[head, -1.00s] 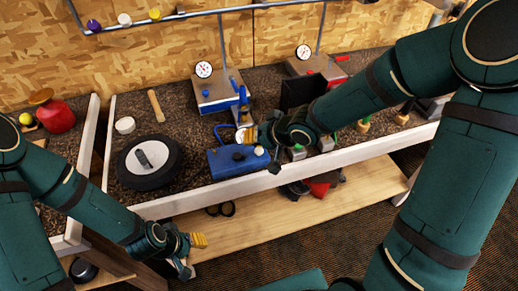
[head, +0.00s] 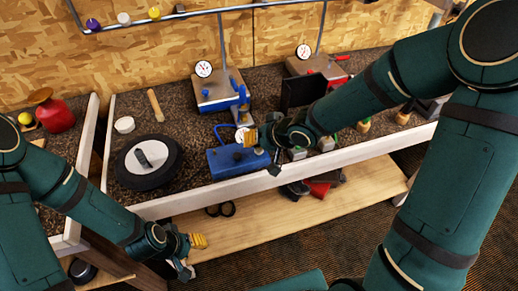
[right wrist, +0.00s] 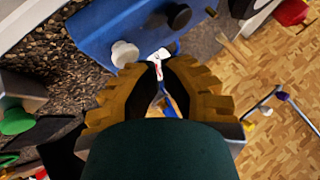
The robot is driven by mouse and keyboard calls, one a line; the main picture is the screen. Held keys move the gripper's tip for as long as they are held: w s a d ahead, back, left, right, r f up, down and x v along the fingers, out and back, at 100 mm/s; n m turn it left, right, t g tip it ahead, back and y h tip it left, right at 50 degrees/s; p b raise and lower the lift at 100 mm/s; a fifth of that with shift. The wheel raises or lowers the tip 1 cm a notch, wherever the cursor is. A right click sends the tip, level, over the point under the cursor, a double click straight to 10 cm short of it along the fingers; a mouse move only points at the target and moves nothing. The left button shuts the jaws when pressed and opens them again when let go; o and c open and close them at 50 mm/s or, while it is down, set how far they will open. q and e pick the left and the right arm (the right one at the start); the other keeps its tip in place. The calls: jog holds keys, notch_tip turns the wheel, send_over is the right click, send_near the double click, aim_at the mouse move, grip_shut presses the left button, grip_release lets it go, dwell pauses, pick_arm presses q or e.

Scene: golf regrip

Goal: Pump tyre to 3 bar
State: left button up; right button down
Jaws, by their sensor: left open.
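The tyre (head: 168,164), black with a white hub, lies flat on the dark bench top. A blue box-shaped unit (head: 226,163) stands at the bench's front edge, right of the tyre; its pale knob (right wrist: 124,53) and a dark knob (right wrist: 179,16) show in the right wrist view. My right gripper (head: 250,138) is just above this unit. Its ribbed yellow fingers (right wrist: 160,68) are close together around a small white and red part; I cannot tell whether they grip it. My left gripper (head: 198,241) is open and empty, low in front of the bench.
A stand with blue clamps (head: 216,92) and a dial gauge (head: 203,69) is behind the unit. A second gauge (head: 304,51) stands farther right. A wooden stick (head: 156,105) and a white ring (head: 124,125) lie behind the tyre.

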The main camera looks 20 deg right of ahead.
aim_at(255, 150)
jog(key=shift+f+b, duration=0.4)
jog(key=shift+f, duration=0.15)
dwell(0.6)
dwell(1.0)
jog(key=shift+r+p, duration=1)
jog(key=shift+p, duration=0.05)
notch_tip(255, 150, up, 5)
jog(key=p, duration=0.5)
